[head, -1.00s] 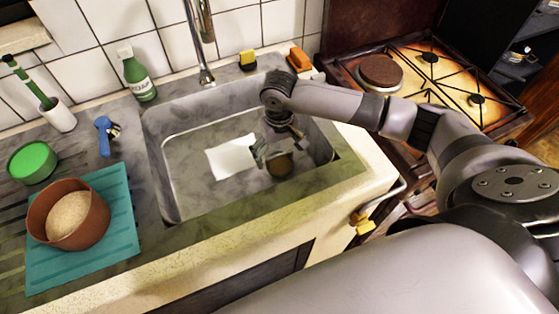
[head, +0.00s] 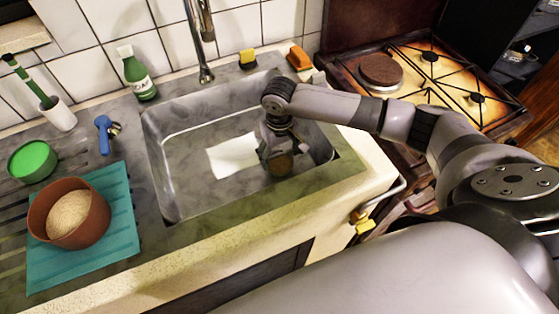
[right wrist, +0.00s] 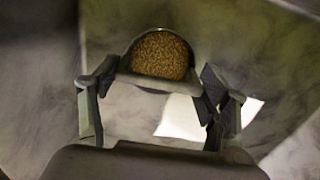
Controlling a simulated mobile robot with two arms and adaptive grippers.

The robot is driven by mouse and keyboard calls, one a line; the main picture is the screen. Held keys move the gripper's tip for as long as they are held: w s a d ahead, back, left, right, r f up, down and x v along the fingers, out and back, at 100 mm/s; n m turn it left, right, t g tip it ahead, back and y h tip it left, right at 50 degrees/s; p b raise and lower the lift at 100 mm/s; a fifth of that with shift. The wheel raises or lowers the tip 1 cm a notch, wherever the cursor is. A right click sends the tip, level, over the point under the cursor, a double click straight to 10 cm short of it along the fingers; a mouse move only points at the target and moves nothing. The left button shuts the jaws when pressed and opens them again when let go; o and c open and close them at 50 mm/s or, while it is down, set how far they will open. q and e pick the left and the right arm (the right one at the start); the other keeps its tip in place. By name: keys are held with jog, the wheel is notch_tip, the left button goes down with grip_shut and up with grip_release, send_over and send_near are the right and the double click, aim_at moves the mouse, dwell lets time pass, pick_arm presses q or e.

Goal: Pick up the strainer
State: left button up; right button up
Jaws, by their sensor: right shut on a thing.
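A round thing with a brown, speckled face, which looks like the strainer (head: 281,166), is in the sink's right part. In the right wrist view the brown face (right wrist: 160,55) shows with a grey rim around it, just beyond and between my fingers. My right gripper (head: 268,154) is down in the sink and shut on it. In the right wrist view the fingers of the right gripper (right wrist: 158,112) stand well apart, one on each side. The exact contact is hard to see. My left gripper is not in view.
The metal sink (head: 166,185) has a white sheet (head: 234,155) on its floor. The tap (head: 205,72) stands behind it. A brown pot (head: 46,222) on a teal mat (head: 60,274) is at left. The cooker (head: 408,72) is at right.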

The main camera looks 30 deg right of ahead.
jog(key=c, duration=0.5)
jog(key=shift+r, duration=0.1)
